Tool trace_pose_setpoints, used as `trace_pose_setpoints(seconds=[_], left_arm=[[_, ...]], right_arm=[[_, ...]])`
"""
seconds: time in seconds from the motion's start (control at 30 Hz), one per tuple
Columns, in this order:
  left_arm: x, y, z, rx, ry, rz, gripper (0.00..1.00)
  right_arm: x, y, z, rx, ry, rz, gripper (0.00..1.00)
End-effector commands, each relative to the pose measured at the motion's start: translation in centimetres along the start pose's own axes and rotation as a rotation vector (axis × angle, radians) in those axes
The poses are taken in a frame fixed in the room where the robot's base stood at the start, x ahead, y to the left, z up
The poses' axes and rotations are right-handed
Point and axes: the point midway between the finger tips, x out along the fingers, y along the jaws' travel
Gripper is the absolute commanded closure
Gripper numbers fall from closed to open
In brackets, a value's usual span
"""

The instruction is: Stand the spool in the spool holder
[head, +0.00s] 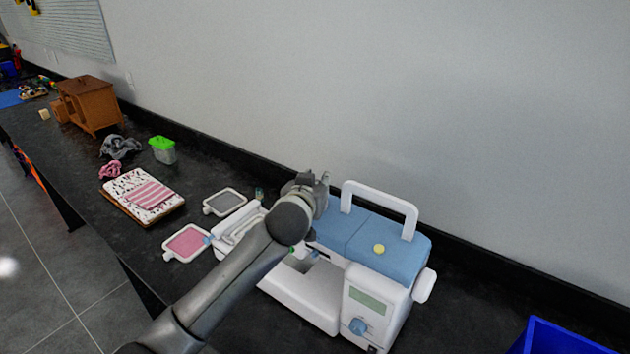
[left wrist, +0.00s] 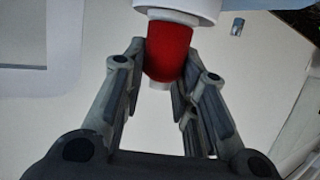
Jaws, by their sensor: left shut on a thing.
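A red spool (left wrist: 167,52) with white ends shows in the left wrist view, between the fingers of my left gripper (left wrist: 166,68). The gripper is shut on it. In the head view my left gripper (head: 316,183) is above the left end of the blue and white sewing machine (head: 367,245); the spool cannot be made out there. I cannot tell which part is the spool holder; my arm hides some of the machine's left side. My right gripper is not in view.
A green-lidded container (head: 162,150) and a wooden box (head: 88,104) stand farther along the black counter. A blue bin (head: 560,338) is at lower right. The machine's white handle (head: 380,196) stands up.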

Motion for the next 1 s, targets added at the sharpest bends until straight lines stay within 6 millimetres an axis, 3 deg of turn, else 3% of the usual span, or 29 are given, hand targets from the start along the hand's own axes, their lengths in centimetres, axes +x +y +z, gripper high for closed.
trace_pose_setpoints(seconds=[0.07, 0.53, 0.57, 0.7, 1.0], left_arm=[[0.1, -0.1, 0.4, 0.002, 0.001, -0.002, 0.91], [0.4, 0.0, 1.4, -0.001, 0.003, 0.0, 0.91], [0.4, 0.0, 1.3, 0.0, 0.003, -0.001, 0.7], [0.4, 0.0, 1.2, 0.0, 0.003, -0.001, 0.52], [0.4, 0.0, 1.2, 0.001, 0.003, -0.001, 0.51]], right_arm=[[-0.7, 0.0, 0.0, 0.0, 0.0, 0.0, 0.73], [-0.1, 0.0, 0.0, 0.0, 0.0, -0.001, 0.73], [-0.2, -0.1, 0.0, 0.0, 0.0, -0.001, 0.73], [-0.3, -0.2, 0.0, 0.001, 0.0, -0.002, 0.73], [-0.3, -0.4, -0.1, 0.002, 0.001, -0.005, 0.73]])
